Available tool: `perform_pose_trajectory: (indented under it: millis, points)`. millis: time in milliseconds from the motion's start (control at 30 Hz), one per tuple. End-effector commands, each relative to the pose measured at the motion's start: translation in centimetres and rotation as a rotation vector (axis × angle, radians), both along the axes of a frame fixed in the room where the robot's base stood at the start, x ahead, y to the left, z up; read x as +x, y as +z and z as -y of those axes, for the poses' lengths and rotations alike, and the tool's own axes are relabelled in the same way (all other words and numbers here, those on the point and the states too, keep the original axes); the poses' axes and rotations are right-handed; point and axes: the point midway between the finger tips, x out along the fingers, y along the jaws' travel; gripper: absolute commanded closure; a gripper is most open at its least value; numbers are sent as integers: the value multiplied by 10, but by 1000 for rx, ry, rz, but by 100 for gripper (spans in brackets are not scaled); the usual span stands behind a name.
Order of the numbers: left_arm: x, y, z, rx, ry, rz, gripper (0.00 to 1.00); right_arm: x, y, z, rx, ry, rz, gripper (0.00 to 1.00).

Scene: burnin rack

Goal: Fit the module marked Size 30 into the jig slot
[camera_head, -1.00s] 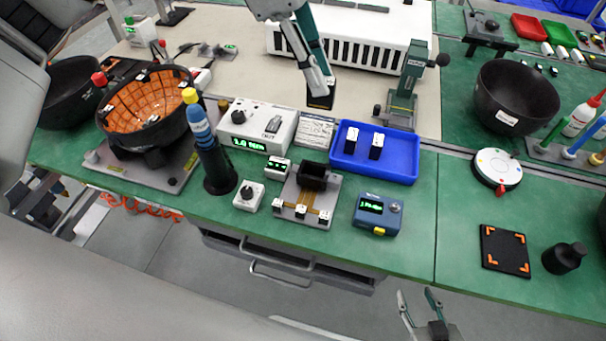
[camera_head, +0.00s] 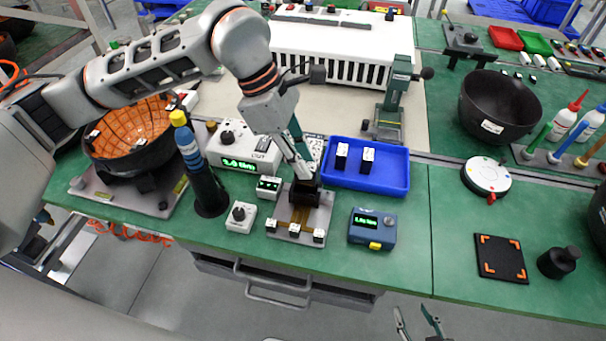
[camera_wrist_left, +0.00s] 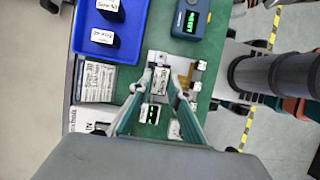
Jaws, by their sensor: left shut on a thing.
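The jig (camera_head: 318,222) is a grey plate with gold strips and a black slot block (camera_head: 300,196) at its back edge. My left gripper (camera_head: 304,181) points down over the slot block. In the left wrist view its fingers (camera_wrist_left: 168,80) are shut on a dark module with a white label (camera_wrist_left: 160,82), too small to read surely. The module is at the slot, but I cannot tell how deep it sits. Two other dark modules with white tops (camera_head: 342,150) (camera_head: 367,155) stand in the blue tray (camera_head: 390,182). My right gripper (camera_head: 418,318) is open and empty at the bottom edge.
Close around the jig are a green-display box (camera_head: 268,187), a knob box (camera_head: 240,217), a blue meter (camera_head: 372,229) and a larger white display unit (camera_head: 232,150).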

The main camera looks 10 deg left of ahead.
Motion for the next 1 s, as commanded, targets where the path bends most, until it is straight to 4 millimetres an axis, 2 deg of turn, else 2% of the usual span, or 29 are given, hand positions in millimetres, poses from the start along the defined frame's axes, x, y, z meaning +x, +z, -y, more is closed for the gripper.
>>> perform_pose_trajectory:
  millis: [167,433,833,867,900,1000]
  points:
    - [0,-10,0,0,0,1,100,1,1,0,-1,0,2,60]
    - [0,-46,0,0,1,-3,100,1,-1,0,-1,1,3,60]
    - [0,-51,0,0,0,0,100,1,-2,1,-2,0,3,60]
    - [0,-51,0,1,0,0,77,1,-1,1,-2,0,4,60]
    - [0,-50,0,0,0,1,67,1,-1,1,-2,0,4,60]
    - [0,-50,0,0,0,1,66,2,-1,1,-2,0,4,60]
